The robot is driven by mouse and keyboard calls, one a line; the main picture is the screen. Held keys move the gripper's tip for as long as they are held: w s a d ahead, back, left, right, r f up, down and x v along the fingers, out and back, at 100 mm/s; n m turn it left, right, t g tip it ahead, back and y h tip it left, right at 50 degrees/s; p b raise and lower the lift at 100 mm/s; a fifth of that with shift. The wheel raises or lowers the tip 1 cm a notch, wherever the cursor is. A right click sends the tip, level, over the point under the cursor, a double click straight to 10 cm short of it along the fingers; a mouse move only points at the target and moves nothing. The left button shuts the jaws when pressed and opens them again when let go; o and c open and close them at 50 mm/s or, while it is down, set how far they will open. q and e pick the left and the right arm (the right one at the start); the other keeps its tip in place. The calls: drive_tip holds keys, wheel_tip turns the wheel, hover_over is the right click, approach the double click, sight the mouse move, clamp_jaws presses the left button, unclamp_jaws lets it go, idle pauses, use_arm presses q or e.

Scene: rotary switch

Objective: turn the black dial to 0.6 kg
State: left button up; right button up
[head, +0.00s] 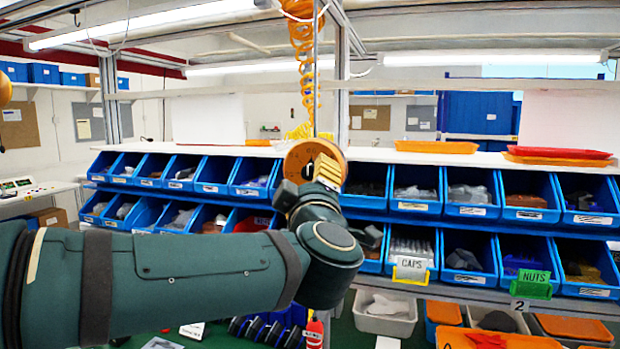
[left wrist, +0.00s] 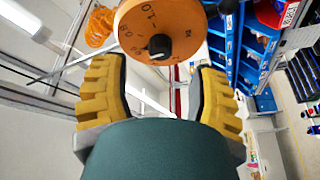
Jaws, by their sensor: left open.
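The dial is an orange disc (head: 299,155) hanging in the middle of the head view, partly covered by my left gripper (head: 320,180). In the left wrist view the orange disc (left wrist: 180,22) shows at the top, with a black knob (left wrist: 160,46) at its centre. Printed marks such as 1.0 and 0.8 show around it; the knob's exact setting is too small to tell. My left gripper (left wrist: 158,68) is open, its yellow ridged fingers apart on either side of the knob in the picture. I see no contact with the knob. My right gripper is not in view.
Rows of blue bins (head: 466,190) line the shelf behind the dial. A coiled orange hose (head: 303,60) hangs above it. Orange and red trays (head: 560,154) lie on the shelf top at right. A white tub (head: 386,312) stands below.

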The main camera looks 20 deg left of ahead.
use_arm(q)
drive_tip(key=v, duration=0.7)
drive_tip(key=shift+w+f, duration=0.1)
drive_tip(key=shift+f, duration=0.05)
drive_tip(key=w+d+f+m+g+h+b, duration=0.1)
drive_tip(key=w+f+m+g+h, duration=0.15)
drive_tip(key=f, duration=0.95)
drive_tip(key=w+d+f+m+g+h+b, duration=0.15)
drive_tip(key=w+f+m, duration=0.25)
drive_tip(key=f, duration=0.8)
drive_tip(key=w+d+f+m+g+h, duration=0.1)
drive_tip(key=w+f+m+g+h, duration=0.15)
drive_tip(key=f, duration=0.95)
drive_tip(key=s+f+m+g+h+b, duration=0.1)
drive_tip(key=s+f+m+g, duration=0.2)
drive_tip(key=f, duration=0.8)
drive_tip(key=s+f+g+h+b, duration=0.15)
drive_tip(key=s+f, duration=0.35)
drive_tip(key=f, duration=0.6)
drive_tip(key=s+f+m+g+h, duration=0.1)
drive_tip(key=s+f+g, duration=0.5)
drive_tip(key=s+f, duration=0.5)
drive_tip(key=shift+s+a+f, duration=0.25)
drive_tip(key=shift+s+a, duration=0.2)
drive_tip(key=shift+s, duration=0.5)
